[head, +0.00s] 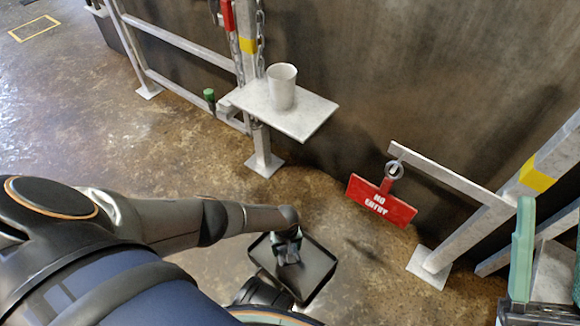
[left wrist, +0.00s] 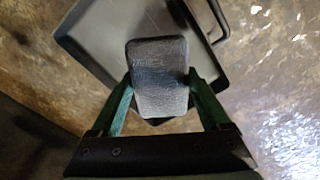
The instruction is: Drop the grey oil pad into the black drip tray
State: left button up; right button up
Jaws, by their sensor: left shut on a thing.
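The black drip tray (head: 322,262) is on the floor in front of me, with its rim and a handle showing in the left wrist view (left wrist: 90,32). My left gripper (head: 289,240) is over the tray. It is shut on the grey oil pad (head: 292,254), which shows as a rounded grey block between the green fingers (left wrist: 158,84) in the left wrist view (left wrist: 158,68). The pad overlaps the tray in both views; I cannot tell its exact height above the tray floor. My right gripper (head: 549,262) is at the right edge, its green fingers apart and empty.
A white cup (head: 282,87) stands on a small grey shelf (head: 292,116) on the railing post. A red "NO ENTRY" sign (head: 380,200) hangs from a grey bar near the right post (head: 470,232). The brown floor left of the shelf is open.

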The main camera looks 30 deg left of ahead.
pick_arm(q)
jog(key=o, duration=1.2)
jog(key=shift+c, duration=0.2)
notch_tip(320, 180, up, 13)
jog(key=p, duration=0.9)
jog(key=shift+f+p, duration=0.2)
jog(key=shift+p, duration=0.2)
pick_arm(e)
notch_tip(320, 180, up, 11)
jog(key=d+t, duration=0.1)
jog(key=shift+s+d, duration=0.2)
